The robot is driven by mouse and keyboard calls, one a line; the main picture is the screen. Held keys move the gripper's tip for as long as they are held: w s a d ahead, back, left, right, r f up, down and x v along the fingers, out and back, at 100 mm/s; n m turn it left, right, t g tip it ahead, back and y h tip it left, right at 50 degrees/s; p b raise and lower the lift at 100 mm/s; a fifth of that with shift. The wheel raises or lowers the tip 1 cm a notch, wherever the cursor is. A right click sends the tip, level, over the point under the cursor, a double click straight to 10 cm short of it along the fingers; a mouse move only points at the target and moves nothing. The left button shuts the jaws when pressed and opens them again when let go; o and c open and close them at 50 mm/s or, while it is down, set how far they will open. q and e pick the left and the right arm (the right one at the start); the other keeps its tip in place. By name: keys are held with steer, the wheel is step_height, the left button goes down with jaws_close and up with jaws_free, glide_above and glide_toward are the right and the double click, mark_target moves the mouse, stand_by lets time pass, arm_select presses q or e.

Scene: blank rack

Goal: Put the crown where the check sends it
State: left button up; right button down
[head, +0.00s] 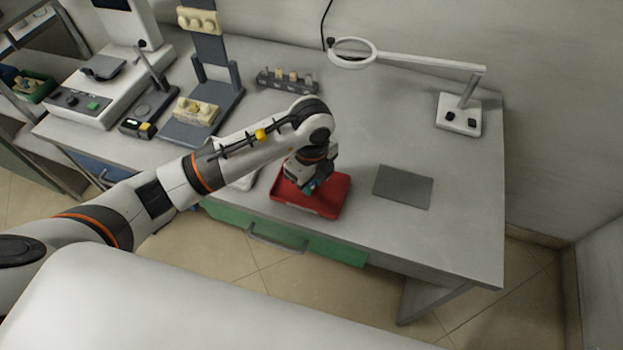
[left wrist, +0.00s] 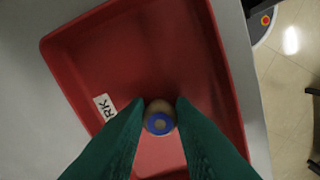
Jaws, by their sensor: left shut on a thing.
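My left gripper (head: 314,187) reaches down over the red tray (head: 328,207) on the bench. In the left wrist view the two green fingers of the left gripper (left wrist: 160,120) are shut on a small tan piece with a blue ring on its end, which I take for the crown (left wrist: 160,121). It is above or inside the red tray (left wrist: 130,60); I cannot tell whether it touches the floor. A white label (left wrist: 105,106) with the letters "RK" showing is in the tray. My right gripper is not in view.
A grey mat (head: 403,187) lies right of the tray. A ring magnifier lamp (head: 353,53) stands at the back right. A dark rack (head: 287,80) with several small pieces, an articulator-like stand (head: 197,113) and a white machine (head: 100,95) are further left.

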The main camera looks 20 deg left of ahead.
arm_select(q)
steer(key=shift+f, duration=0.1)
steer(key=o, duration=0.9)
steer(key=shift+o, duration=0.2)
step_height(320, 180, up, 12)
steer(key=shift+r, duration=0.2)
steer(key=shift+d, duration=0.1)
